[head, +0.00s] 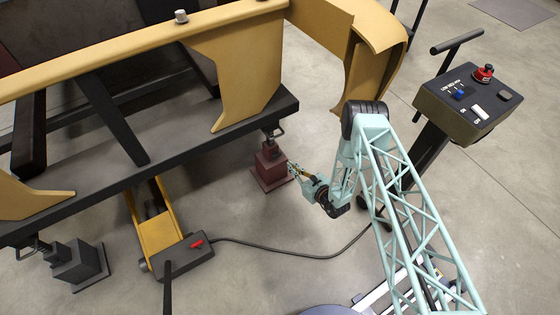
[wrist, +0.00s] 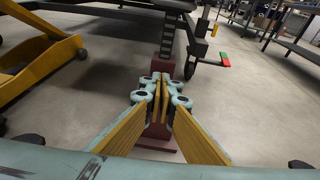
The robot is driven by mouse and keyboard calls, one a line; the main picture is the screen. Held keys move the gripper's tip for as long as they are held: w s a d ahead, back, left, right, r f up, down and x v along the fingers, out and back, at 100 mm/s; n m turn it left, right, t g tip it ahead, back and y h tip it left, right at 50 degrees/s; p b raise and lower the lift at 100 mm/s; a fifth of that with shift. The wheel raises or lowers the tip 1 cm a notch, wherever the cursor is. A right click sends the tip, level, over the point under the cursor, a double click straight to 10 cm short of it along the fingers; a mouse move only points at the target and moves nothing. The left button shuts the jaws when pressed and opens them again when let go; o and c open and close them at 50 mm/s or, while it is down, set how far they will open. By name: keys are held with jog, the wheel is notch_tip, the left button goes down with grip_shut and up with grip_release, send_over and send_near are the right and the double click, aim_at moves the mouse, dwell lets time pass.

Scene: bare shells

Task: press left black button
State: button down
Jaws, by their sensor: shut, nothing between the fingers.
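A dark control box (head: 468,103) stands on a post at the right of the head view. Its top carries a red mushroom knob (head: 483,73), a blue switch (head: 458,94), a white rocker (head: 479,112) and a dark square button (head: 505,95). I cannot make out a clear left black button there. My gripper (head: 293,168) is low, well left of and below the box, beside a dark red jack stand (head: 270,167). In the wrist view my gripper (wrist: 160,80) is shut and empty, its fingertips in front of the stand (wrist: 160,130); contact is unclear.
A yellow and black frame (head: 150,140) fills the left. A grey jack stand (head: 80,264) is at lower left. A yellow floor jack (head: 160,228) has a dark unit with a red switch (head: 197,243); its cable crosses the floor. Floor between red stand and box is partly open.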

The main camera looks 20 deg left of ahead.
jog(key=shift+m+t+h, duration=0.3)
jog(key=shift+m, duration=0.1)
jog(key=f, duration=0.1)
jog(key=s+d+f, duration=0.1)
jog(key=f, duration=0.1)
jog(key=d+f, duration=0.1)
jog(key=shift+s+f, duration=0.35)
jog(key=shift+s, duration=0.05)
jog(key=shift+w+a, duration=0.1)
jog(key=shift+a, duration=0.05)
jog(key=b, duration=0.3)
send_near(277, 157)
jog(key=x, duration=0.5)
jog(key=shift+w+a+f, duration=0.15)
jog(key=shift+w+a, duration=0.25)
jog(key=shift+a, duration=0.2)
